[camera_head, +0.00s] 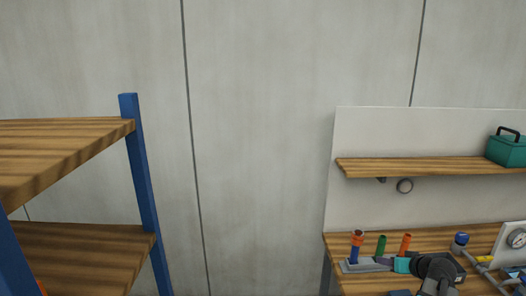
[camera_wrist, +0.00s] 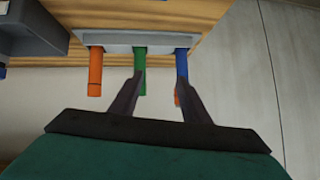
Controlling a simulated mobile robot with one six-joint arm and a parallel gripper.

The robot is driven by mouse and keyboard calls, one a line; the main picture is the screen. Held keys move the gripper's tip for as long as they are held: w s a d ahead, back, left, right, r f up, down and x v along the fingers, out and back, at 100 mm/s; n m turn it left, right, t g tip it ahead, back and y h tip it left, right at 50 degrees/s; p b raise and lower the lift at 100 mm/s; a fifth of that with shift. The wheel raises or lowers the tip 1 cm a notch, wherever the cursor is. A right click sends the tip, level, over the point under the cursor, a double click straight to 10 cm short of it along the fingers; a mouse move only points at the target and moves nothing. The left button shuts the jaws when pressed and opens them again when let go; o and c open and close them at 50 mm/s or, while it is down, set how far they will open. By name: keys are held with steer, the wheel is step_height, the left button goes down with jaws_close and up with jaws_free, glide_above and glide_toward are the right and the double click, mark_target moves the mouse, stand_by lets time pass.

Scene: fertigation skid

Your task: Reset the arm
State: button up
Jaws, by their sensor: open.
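My gripper (camera_wrist: 160,82) shows in the wrist view with its two dark fingers apart and nothing held between them. The fingertips lie in front of a rack with upright coloured handles: an orange one (camera_wrist: 95,72), a green one (camera_wrist: 139,62) and a blue one with a red-orange end (camera_wrist: 181,63). One finger overlaps the green handle and the other partly hides the blue one; I cannot tell whether they touch. In the head view my gripper (camera_head: 385,263) is low over the bench, by the same rack (camera_head: 362,267), with my dark wrist to its right.
The wooden bench (camera_head: 440,238) also holds a pressure gauge (camera_head: 516,238) and blue-capped pipework (camera_head: 461,240) at right. A shelf (camera_head: 420,166) with a teal toolbox (camera_head: 508,149) hangs above. A blue-posted rack (camera_head: 140,165) stands left; bare wall lies between.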

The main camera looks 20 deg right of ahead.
steer(key=w+a+f+n+g+y, duration=0.1)
steer(key=w+a+f+g, duration=0.2)
steer(key=a, duration=0.6)
steer(key=w+a+f+y, duration=0.25)
steer(key=a+f, duration=0.25)
steer(key=a, duration=0.5)
steer(key=w+a+f+n+g, duration=0.1)
steer(key=w+a+f+g, duration=0.15)
steer(key=a+f, duration=0.45)
steer(key=s+a+f+n+g+h, duration=0.1)
steer(key=s+a+f+g, duration=0.1)
steer(key=a, duration=0.7)
steer(key=s+a+f+g, duration=0.1)
steer(key=s+a+f, duration=0.15)
steer(key=a, duration=0.65)
steer(key=s+a+f+n+g+h, duration=0.1)
steer(key=s+a+f+g, duration=0.15)
steer(key=a, duration=0.65)
steer(key=s+f+g+b, duration=0.5)
steer(key=s+f+b, duration=0.6)
steer(key=s+f, duration=1.4)
step_height(320, 180, down, 4)
steer(key=shift+d+f, duration=0.1)
steer(key=shift+d, duration=0.05)
